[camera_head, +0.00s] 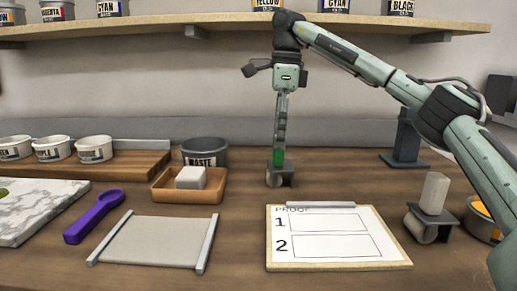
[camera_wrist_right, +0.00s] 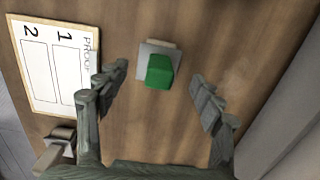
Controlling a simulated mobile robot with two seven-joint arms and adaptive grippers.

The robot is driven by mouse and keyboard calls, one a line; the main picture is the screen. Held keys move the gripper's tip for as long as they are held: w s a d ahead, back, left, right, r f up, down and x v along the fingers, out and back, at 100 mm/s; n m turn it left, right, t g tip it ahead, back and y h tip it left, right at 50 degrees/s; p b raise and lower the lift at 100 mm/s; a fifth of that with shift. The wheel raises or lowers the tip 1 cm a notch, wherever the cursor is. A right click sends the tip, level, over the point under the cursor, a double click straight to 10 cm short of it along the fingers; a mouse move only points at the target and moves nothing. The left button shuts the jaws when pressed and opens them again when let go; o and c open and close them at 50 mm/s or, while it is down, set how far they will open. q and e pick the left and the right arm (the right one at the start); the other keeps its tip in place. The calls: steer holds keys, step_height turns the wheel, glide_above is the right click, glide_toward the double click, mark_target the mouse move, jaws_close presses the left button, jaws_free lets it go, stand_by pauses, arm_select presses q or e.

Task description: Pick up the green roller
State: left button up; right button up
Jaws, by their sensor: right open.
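The green roller stands at the back middle of the table with its green handle (camera_head: 278,158) up and its grey frame and roll (camera_head: 280,176) below. My right gripper (camera_head: 280,146) points down right above it in the head view, with the fingertips by the handle's top. In the right wrist view my right gripper (camera_wrist_right: 158,76) is open, one finger on each side of the green handle (camera_wrist_right: 158,72), with gaps on both sides. The roller's grey frame (camera_wrist_right: 146,50) shows beyond the handle. My left gripper is not in view.
A proof board (camera_head: 340,262) lies in front of the roller. A white-handled roller (camera_head: 434,194) stands to the right. A wooden tray (camera_head: 178,195) with a white block, and a dark waste tub (camera_head: 205,150), are to the left. A shelf (camera_head: 200,18) with cans hangs above.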

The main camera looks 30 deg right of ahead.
mark_target(281, 164)
steer(key=shift+s+a+f+h, duration=0.4)
steer(key=f, duration=0.4)
steer(key=d+f, duration=0.1)
steer(key=f, duration=0.2)
steer(key=shift+w+d, duration=0.1)
steer(key=shift+w, duration=0.1)
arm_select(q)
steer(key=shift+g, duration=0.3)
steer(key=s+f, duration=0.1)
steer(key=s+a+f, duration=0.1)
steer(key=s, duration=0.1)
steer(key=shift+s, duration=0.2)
arm_select(e)
steer(key=shift+c, duration=0.6)
steer(key=c, duration=0.7)
steer(key=shift+c, duration=0.6)
